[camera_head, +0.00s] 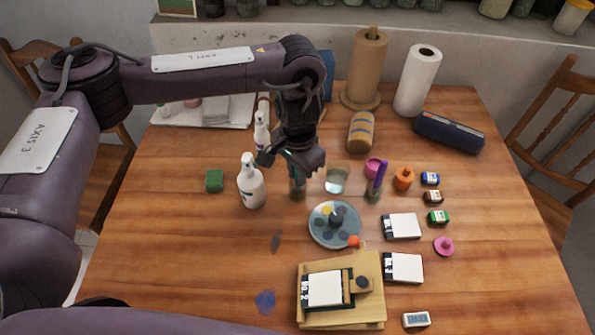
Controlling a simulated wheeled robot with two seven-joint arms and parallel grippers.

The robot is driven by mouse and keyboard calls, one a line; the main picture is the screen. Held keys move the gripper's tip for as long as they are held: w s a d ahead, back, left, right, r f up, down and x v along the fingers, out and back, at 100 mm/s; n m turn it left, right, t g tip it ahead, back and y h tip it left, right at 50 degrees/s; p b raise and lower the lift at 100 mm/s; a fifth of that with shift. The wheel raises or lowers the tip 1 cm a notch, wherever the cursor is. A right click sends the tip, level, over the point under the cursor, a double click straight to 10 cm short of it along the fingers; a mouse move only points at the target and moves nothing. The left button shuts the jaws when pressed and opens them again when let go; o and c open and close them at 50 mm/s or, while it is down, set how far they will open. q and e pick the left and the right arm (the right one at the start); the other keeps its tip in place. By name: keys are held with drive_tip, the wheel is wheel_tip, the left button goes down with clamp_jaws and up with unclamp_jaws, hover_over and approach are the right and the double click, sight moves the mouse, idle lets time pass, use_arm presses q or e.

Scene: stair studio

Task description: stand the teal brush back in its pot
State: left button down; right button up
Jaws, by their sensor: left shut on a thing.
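My left gripper (291,168) comes down from the upper left and is shut on the teal brush (289,154). Only a sliver of teal shows between the dark fingers, and the rest of the brush is hidden. A small glass-like pot (298,188) stands right below the gripper, its upper part covered by the fingers. I cannot tell whether the brush's lower end is inside it. My right gripper is not in view.
A white spray bottle (251,184) stands close left of the gripper, with another behind. A glass of water (336,180) stands to the right. A paint palette (334,225) lies in front. Paint jars, cards and a wooden press (340,290) lie further right and in front. The left front table is mostly clear.

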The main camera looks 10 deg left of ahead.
use_arm(q)
drive_tip(key=shift+s+f, duration=0.1)
drive_tip(key=c, duration=1.4)
unclamp_jaws()
wheel_tip(320, 180, up, 12)
drive_tip(key=shift+r+p, duration=0.15)
drive_tip(key=shift+p, duration=0.6)
